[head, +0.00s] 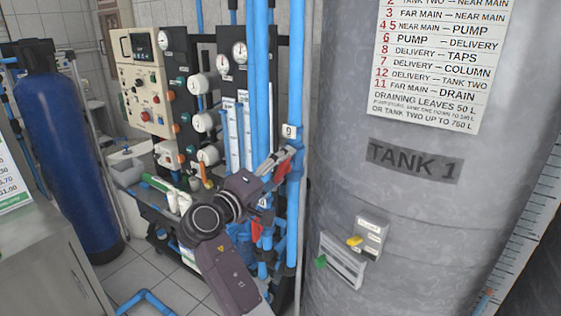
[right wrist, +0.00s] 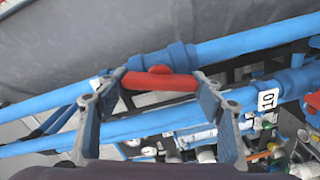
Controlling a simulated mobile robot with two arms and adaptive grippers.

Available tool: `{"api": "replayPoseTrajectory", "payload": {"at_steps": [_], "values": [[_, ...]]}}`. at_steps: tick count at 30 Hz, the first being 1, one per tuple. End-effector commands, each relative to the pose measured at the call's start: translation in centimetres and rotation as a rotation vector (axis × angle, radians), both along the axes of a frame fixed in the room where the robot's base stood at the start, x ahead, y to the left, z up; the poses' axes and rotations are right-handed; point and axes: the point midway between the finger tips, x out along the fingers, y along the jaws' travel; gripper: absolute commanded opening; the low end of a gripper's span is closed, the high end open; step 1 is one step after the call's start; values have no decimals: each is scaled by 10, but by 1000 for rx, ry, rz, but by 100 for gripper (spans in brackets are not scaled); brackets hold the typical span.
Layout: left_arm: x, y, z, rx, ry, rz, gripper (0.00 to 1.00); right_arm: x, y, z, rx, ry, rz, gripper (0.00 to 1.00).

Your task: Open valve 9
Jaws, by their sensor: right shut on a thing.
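Valve 9 is on the blue pipe beside the grey tank, under a white tag (head: 289,131) reading 9. Its red handle (right wrist: 160,81) shows in the right wrist view, seated on a blue valve body (right wrist: 165,58). The handle lies close to the pipe's line, at a small angle to it. My right gripper (head: 288,156) reaches the handle from the lower left. In the right wrist view its fingers (right wrist: 160,84) are spread wide and shut on the handle's two ends. The fingers partly hide the handle in the head view. My left gripper is not in view.
The large grey tank (head: 340,90) marked TANK 1 stands close on the right. Blue pipes (head: 262,80) and a gauge panel (head: 232,72) are behind the gripper. Another red handle (head: 257,231) is below. A tag (right wrist: 267,99) reading 10 shows nearby. A blue cylinder (head: 60,130) stands left.

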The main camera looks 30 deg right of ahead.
Motion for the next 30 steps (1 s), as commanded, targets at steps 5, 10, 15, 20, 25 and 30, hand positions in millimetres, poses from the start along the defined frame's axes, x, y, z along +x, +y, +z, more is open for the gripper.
{"api": "replayPoseTrajectory", "payload": {"at_steps": [5,10,15,20,25,30], "values": [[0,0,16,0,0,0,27,1,1,3,-56,133,3,38],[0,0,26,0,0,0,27,1,1,2,-98,231,3,38],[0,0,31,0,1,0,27,1,1,1,-124,298,3,38],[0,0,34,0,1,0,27,1,1,-1,-139,333,3,38],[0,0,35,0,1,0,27,1,1,-2,-145,347,3,38],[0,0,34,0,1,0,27,1,1,-2,-146,350,3,38]]}}
